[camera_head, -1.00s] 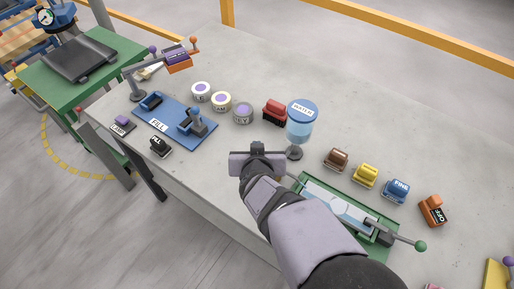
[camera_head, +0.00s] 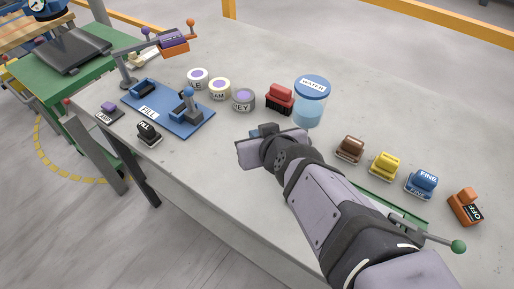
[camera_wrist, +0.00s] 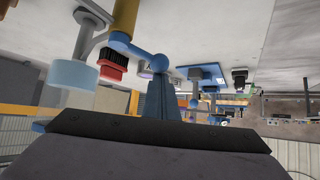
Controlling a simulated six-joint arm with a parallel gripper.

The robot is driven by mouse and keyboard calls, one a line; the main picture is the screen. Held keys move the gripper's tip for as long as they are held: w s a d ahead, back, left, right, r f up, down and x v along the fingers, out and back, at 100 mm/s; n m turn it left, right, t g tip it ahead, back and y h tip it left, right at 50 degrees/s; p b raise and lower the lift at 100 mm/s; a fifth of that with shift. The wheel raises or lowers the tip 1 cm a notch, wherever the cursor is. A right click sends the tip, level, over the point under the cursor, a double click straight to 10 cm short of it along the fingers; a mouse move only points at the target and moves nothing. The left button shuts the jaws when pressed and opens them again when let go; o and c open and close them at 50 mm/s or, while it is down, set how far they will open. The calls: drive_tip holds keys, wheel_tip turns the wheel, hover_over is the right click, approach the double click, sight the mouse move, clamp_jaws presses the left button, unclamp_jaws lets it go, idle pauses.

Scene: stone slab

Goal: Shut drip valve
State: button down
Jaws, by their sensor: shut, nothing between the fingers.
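The drip valve seems to be the brass-coloured body (camera_wrist: 123,18) with a blue lever (camera_wrist: 135,47) in the wrist view, where the scene appears upside down. The lever has a rounded joint and a blue paddle (camera_wrist: 158,98) that runs behind my gripper's dark edge. In the head view only a bit of blue (camera_head: 266,130) shows past my gripper; my arm hides the rest. My gripper (camera_head: 262,149) is shut and empty, close to this blue part; I cannot tell whether they touch. Its dark front edge fills the bottom of the wrist view (camera_wrist: 160,128).
A water tank (camera_head: 310,103) stands close behind my gripper; it shows on a post in the wrist view (camera_wrist: 72,75). A red brush (camera_head: 280,98) and tape rolls (camera_head: 243,100) are behind. A blue FILL plate (camera_head: 168,118) is left, coloured stamps (camera_head: 384,165) right.

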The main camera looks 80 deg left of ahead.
drive_tip(key=b, duration=0.1)
drive_tip(key=f+b, duration=0.1)
drive_tip(key=shift+d+n+g+b, duration=0.3)
drive_tip(key=shift+b, duration=0.1)
drive_tip(key=shift+d+r+b, duration=0.25)
drive_tip(key=shift+d+b, duration=0.2)
drive_tip(key=shift+b, duration=0.85)
drive_tip(key=d+n+g+h+b, duration=0.1)
drive_tip(key=n+b, duration=0.1)
drive_tip(key=b, duration=0.1)
drive_tip(key=d+n+g+h+b, duration=0.1)
drive_tip(key=n+g+b, duration=0.1)
drive_tip(key=b, duration=0.1)
drive_tip(key=w+d+n+g+h+b, duration=0.1)
drive_tip(key=n+g+b, duration=0.1)
drive_tip(key=b, duration=0.1)
drive_tip(key=shift+d+r+n, duration=0.2)
drive_tip(key=shift+d+n, duration=0.05)
drive_tip(key=shift+n, duration=0.05)
drive_tip(key=shift+a, duration=0.15)
drive_tip(key=shift+w+a+p, duration=0.45)
drive_tip(key=shift+a+p, duration=0.05)
drive_tip(key=shift+p, duration=0.05)
